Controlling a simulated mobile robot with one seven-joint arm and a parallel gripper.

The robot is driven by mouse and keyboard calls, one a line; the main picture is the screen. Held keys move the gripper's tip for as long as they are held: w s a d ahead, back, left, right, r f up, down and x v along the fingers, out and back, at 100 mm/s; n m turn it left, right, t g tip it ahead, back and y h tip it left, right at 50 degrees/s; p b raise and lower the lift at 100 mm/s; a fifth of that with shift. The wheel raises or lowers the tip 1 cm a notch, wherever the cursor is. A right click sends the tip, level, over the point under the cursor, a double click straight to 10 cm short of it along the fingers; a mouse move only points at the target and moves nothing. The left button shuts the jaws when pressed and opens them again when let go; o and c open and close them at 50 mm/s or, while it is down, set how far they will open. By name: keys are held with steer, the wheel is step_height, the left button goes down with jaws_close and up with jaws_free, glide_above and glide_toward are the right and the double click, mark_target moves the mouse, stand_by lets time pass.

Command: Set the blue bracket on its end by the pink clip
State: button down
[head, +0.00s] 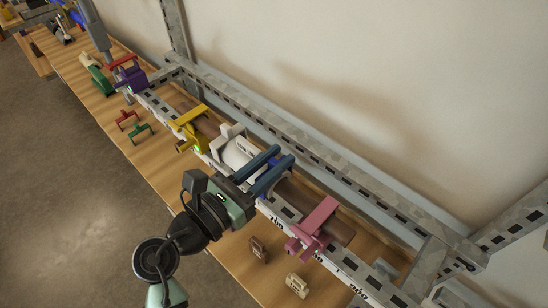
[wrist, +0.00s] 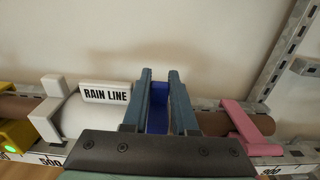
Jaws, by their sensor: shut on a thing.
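The blue bracket (wrist: 157,108) is between the two teal fingers of my gripper (wrist: 160,78), which is shut on it. In the head view my gripper (head: 284,154) reaches over the brown pipe, between the white coupling and the pink clip, and its fingers mostly hide the bracket. I cannot tell whether the bracket touches the pipe or the rail. The pink clip (head: 316,220) sits across the pipe to the right of my gripper, with a gap between them. It also shows at the right in the wrist view (wrist: 245,125).
The white coupling (wrist: 88,112) with a "RAIN LINE" label is close left of my gripper. A yellow clip (head: 188,118) sits farther left. Slotted metal rails (head: 330,155) run beside the pipe.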

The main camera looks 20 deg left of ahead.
steer(key=c, duration=0.6)
jaws_free()
steer(key=shift+s, duration=0.1)
steer(key=v, duration=1.3)
